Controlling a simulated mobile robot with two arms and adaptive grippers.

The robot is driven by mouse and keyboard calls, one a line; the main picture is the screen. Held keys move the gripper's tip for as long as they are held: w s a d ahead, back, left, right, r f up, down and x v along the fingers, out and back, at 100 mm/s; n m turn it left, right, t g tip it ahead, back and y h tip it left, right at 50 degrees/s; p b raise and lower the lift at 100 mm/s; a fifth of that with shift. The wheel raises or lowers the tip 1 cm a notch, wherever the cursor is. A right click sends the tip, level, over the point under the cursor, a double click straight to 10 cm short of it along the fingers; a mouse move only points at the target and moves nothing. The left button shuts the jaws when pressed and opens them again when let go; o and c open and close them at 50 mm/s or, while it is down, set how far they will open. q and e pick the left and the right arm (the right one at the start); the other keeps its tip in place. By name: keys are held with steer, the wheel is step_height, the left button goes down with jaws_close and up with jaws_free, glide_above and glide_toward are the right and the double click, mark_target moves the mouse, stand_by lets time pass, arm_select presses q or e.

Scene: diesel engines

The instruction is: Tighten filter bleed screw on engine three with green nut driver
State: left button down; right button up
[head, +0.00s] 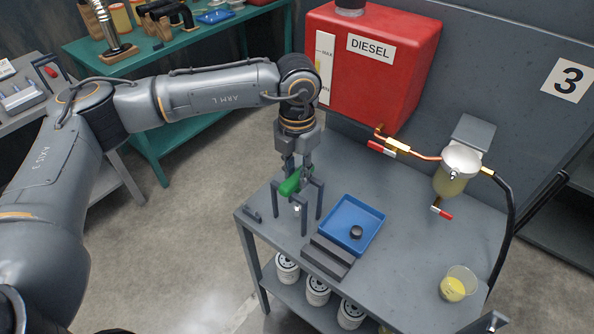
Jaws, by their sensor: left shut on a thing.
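My left gripper (297,168) is shut on the green nut driver (290,185). The driver is at a dark rack of upright posts (319,198) on the left part of the grey bench; I cannot tell whether it still rests in the rack. The fuel filter (456,172), with a white head and a yellowish bowl, is mounted at the back right of this bench. The sign with a 3 (567,80) is on the panel behind. The bleed screw is too small to make out surely. My right gripper is not in view.
A red diesel tank (375,75) stands at the back, with a copper line and red-white valve handle (382,149) toward the filter. A blue tray (352,213) holds a dark round part. A cup of yellow liquid (457,284) is front right. The bench (410,255) between is clear.

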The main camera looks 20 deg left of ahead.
mark_target(297, 174)
arm_select(q)
step_height(297, 174, up, 16)
steer(key=p, duration=0.7)
stand_by(0.6)
